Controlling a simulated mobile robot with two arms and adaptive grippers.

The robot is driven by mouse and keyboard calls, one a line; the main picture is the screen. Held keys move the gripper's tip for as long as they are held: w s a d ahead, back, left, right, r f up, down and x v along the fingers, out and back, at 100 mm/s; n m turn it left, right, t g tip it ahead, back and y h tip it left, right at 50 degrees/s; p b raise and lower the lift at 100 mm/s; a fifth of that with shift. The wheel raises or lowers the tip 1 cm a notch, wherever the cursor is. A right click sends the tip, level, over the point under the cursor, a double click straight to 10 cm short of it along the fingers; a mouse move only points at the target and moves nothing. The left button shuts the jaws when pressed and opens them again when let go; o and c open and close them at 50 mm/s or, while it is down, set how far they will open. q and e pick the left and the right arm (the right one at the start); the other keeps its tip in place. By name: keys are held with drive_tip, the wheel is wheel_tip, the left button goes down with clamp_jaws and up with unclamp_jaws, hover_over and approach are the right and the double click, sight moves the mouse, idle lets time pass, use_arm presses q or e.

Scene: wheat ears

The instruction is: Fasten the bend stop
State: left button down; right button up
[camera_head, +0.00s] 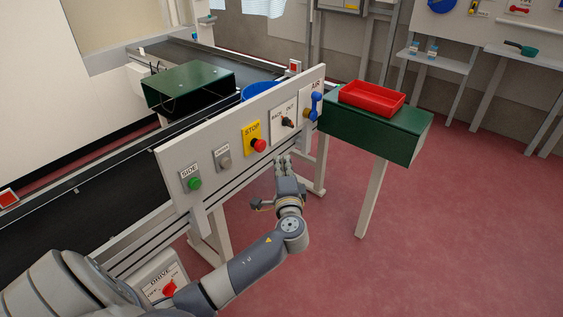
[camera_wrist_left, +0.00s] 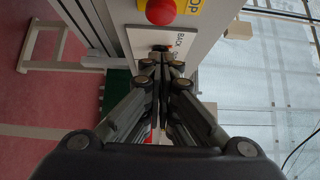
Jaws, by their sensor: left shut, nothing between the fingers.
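A grey control panel (camera_head: 240,134) on the conveyor's side carries a yellow STOP plate with a red button (camera_head: 259,145), a white BACK/OUT plate with a black selector knob (camera_head: 288,122), and an AIR plate with a blue handle (camera_head: 316,104). My left gripper (camera_head: 283,159) is shut and empty, in front of the panel's lower edge, below the selector. In the left wrist view its fingertips (camera_wrist_left: 164,62) lie over the BACK plate (camera_wrist_left: 178,40) and partly hide the knob. The red button (camera_wrist_left: 160,11) shows above them. Nothing labelled bend stop can be made out. My right gripper is out of view.
A green SIDE button (camera_head: 194,183) and a grey button (camera_head: 225,162) sit further left. A DRIVE box with a red knob (camera_head: 169,289) is low by my arm. A red tray (camera_head: 372,98) stands on a green table (camera_head: 405,139). Floor at right is clear.

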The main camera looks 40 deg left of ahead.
use_arm(q)
drive_tip(key=v, duration=0.7)
drive_tip(key=shift+s+b, duration=0.2)
drive_tip(key=shift+b, duration=0.25)
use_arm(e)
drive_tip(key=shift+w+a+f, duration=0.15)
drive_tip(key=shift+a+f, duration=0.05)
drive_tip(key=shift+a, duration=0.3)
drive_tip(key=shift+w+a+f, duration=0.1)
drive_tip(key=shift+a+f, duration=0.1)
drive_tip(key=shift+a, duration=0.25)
use_arm(q)
drive_tip(key=shift+f, duration=0.15)
drive_tip(key=shift+f, duration=0.1)
